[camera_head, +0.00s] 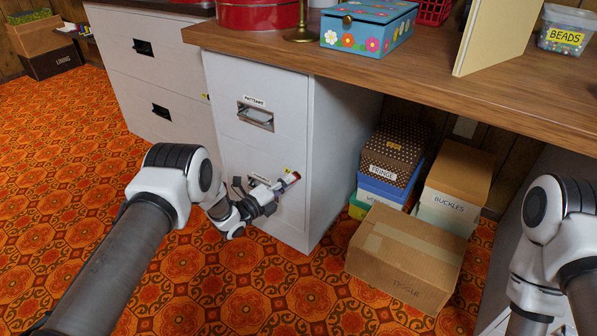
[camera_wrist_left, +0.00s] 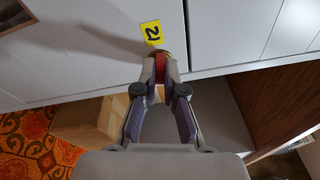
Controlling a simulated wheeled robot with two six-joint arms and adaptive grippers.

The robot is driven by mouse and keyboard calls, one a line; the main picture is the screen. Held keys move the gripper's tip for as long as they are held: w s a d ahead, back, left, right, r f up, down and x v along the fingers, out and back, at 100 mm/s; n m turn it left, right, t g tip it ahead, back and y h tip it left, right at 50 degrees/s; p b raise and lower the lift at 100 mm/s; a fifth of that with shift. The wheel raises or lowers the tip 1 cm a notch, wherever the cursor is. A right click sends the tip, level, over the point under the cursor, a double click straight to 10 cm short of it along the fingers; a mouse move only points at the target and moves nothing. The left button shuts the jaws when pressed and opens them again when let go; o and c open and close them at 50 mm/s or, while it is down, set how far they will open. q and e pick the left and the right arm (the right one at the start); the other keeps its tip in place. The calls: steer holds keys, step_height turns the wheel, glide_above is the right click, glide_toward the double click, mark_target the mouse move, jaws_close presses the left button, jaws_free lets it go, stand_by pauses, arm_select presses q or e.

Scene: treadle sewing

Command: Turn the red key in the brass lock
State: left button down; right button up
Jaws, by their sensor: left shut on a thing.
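My left gripper (camera_head: 284,183) reaches the lower drawer of the grey-white filing cabinet (camera_head: 262,149), near its right edge. In the left wrist view, its fingers (camera_wrist_left: 160,75) are shut on the red key (camera_wrist_left: 160,66), right at the drawer face. A red bit also shows at the fingertips in the head view. The brass lock is mostly hidden behind the key and fingers, so I cannot tell how far the key is turned. A yellow tag marked 2 (camera_wrist_left: 152,33) is beside the key. My right arm shows at the right, but its gripper is out of frame.
The wooden tabletop (camera_head: 420,72) overhangs the cabinet and holds a blue flowered box (camera_head: 366,27). Under it stand a cardboard box (camera_head: 405,258), a buckles box (camera_head: 458,185) and a dotted fringe box (camera_head: 394,150). Patterned orange carpet (camera_head: 60,185) is open at the left.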

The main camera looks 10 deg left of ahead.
arm_select(q)
steer(key=c, duration=1.2)
jaws_free()
steer(key=shift+c, duration=0.4)
steer(key=d+p+v, duration=0.1)
steer(key=p+v, duration=0.4)
steer(key=v, duration=0.2)
steer(key=shift+s, duration=0.25)
